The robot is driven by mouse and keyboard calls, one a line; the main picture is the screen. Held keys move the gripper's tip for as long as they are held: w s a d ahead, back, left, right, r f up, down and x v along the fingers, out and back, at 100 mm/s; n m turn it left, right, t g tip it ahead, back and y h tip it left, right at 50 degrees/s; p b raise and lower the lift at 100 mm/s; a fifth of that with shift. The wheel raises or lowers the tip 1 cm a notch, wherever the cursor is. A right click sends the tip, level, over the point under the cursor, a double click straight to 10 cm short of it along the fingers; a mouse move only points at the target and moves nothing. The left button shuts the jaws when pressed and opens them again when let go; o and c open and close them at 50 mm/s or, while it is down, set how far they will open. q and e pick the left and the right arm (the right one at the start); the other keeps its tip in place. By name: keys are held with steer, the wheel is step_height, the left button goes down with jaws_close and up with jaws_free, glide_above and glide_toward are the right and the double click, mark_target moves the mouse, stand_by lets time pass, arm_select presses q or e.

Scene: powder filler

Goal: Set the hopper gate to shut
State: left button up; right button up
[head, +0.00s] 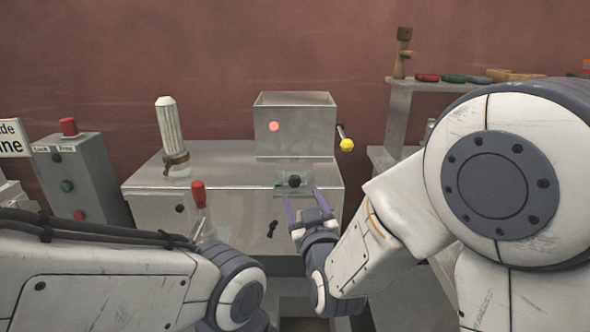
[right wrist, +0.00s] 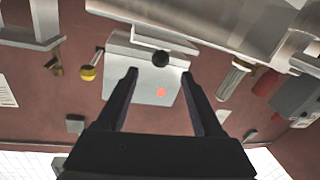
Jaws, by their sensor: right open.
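The grey metal hopper (head: 305,130) stands on the filler's steel cabinet (head: 225,160) in the head view; it also shows upside down in the right wrist view (right wrist: 140,85). A black round knob (head: 295,181) sits on a small plate below the hopper's front; this looks like the gate's handle. My right gripper (head: 303,195) is open, its fingers pointing at the knob from the front. In the right wrist view, the knob (right wrist: 160,58) appears between and just beyond the open fingertips (right wrist: 159,75), with no clear contact.
A yellow-knobbed crank (head: 346,144) sticks out right of the hopper. A red-handled lever (head: 198,195) rises at the cabinet's front left, and a ribbed white cylinder (head: 170,132) stands behind it. A control box (head: 80,175) is at left, a shelf (head: 410,85) at right.

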mark_target(296, 185)
steer(key=w+p, duration=0.1)
steer(key=w, duration=0.2)
steer(key=w+a+p, duration=0.1)
steer(key=w+p, duration=0.2)
steer(key=w, duration=0.2)
steer(key=shift+w+a+f, duration=0.1)
steer(key=shift+w+a, duration=0.25)
jaws_close()
stand_by(1.2)
